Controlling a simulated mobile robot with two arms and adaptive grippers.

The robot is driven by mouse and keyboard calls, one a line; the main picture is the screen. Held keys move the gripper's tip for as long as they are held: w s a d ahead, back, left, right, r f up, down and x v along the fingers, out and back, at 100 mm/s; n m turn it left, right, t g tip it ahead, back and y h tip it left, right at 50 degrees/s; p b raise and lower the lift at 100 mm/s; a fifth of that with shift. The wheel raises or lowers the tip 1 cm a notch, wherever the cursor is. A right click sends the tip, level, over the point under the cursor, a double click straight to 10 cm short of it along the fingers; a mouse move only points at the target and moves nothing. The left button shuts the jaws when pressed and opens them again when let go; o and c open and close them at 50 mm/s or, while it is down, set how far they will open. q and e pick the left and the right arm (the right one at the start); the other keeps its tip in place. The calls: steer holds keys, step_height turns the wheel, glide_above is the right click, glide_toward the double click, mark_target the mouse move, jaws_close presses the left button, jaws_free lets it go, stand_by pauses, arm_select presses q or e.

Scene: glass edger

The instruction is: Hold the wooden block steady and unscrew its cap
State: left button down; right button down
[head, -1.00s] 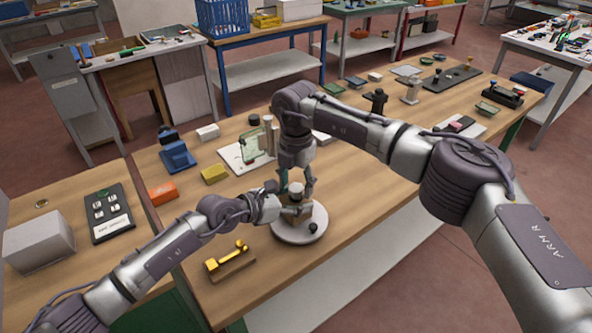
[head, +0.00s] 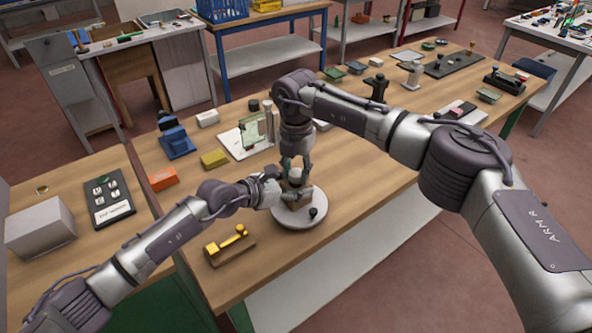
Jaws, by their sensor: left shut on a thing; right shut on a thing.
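The wooden block (head: 298,204) stands on a round pale grey disc (head: 312,224) near the front of the middle table, mostly hidden by my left gripper. My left gripper (head: 291,197) comes in from the left and is shut on the block, low on its sides. The pale cap (head: 295,181) is at the top of the block. My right gripper (head: 296,171) points down from above and is shut on the cap. The picture is too small to show whether the cap has turned.
A small black knob (head: 313,212) sits on the disc's front right. A brass piece on a wooden base (head: 228,246) lies to the left front. A yellow block (head: 214,159), an orange box (head: 163,179) and a glass pane on a white board (head: 249,134) stand behind. The table is clear right of the disc.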

arm_select(q)
steer(key=shift+f, duration=0.1)
arm_select(e)
steer(key=n, duration=1.2)
steer(key=shift+n, duration=0.3)
steer(key=n, duration=1.9)
steer(key=shift+r, duration=0.25)
